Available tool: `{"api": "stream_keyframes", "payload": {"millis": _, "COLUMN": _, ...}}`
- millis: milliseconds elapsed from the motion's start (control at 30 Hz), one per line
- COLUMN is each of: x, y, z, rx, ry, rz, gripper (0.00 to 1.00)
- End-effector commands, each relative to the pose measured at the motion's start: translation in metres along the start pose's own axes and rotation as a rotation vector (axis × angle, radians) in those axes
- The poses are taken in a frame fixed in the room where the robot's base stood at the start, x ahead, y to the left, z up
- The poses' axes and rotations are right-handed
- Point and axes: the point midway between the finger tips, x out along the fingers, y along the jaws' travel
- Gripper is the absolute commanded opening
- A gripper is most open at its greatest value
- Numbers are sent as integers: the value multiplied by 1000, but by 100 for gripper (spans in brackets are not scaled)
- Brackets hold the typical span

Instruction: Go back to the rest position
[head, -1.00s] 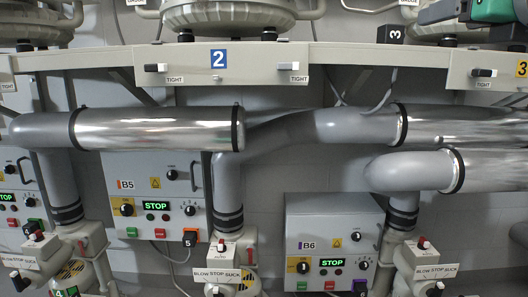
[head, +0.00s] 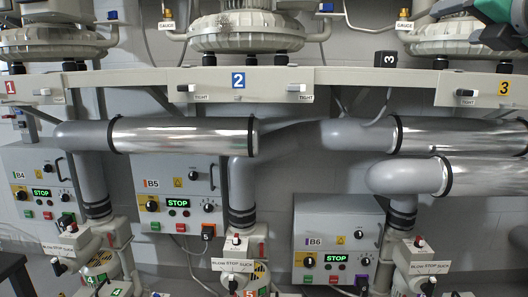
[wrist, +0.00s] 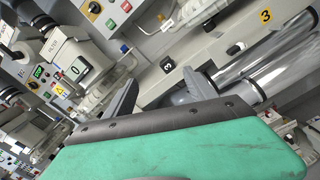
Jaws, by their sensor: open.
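In the wrist view my gripper (wrist: 160,95) shows as two grey fingers standing apart beyond the dark, green-padded wrist edge. Nothing is seen between them. Behind them, apart as far as I can tell, are a pale beam and a shiny pipe. In the head view a green part of my arm (head: 500,12) is at the top right corner, in front of the blower there. The fingertips cannot be made out in that view.
A beam with plates 1, 2 (head: 238,82) and 3 (head: 504,88) runs across. Below are silver pipes (head: 185,135) and control boxes B4 (head: 18,176), B5 (head: 152,184) and B6 (head: 305,241) reading STOP. A black block marked 3 (head: 386,60) stands on the beam.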

Motion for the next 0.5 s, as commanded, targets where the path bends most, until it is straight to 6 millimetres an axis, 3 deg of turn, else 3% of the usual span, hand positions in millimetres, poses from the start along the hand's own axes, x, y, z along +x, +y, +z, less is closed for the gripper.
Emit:
{"api": "stream_keyframes", "payload": {"millis": 33, "x": 7, "y": 9, "z": 13, "rx": 79, "ry": 5, "rz": 4, "gripper": 65}}
{"api": "stream_keyframes", "payload": {"millis": 100, "x": 18, "y": 12, "z": 20, "rx": 216, "ry": 11, "rz": -1, "gripper": 65}}
{"api": "stream_keyframes", "payload": {"millis": 333, "x": 64, "y": 20, "z": 21, "rx": 813, "ry": 76, "rz": -88, "gripper": 65}}
{"api": "stream_keyframes", "payload": {"millis": 433, "x": 86, "y": 26, "z": -8, "rx": 1184, "ry": 137, "rz": -219, "gripper": 65}}
{"api": "stream_keyframes", "payload": {"millis": 500, "x": 93, "y": 30, "z": -46, "rx": 1446, "ry": 174, "rz": -363, "gripper": 65}}
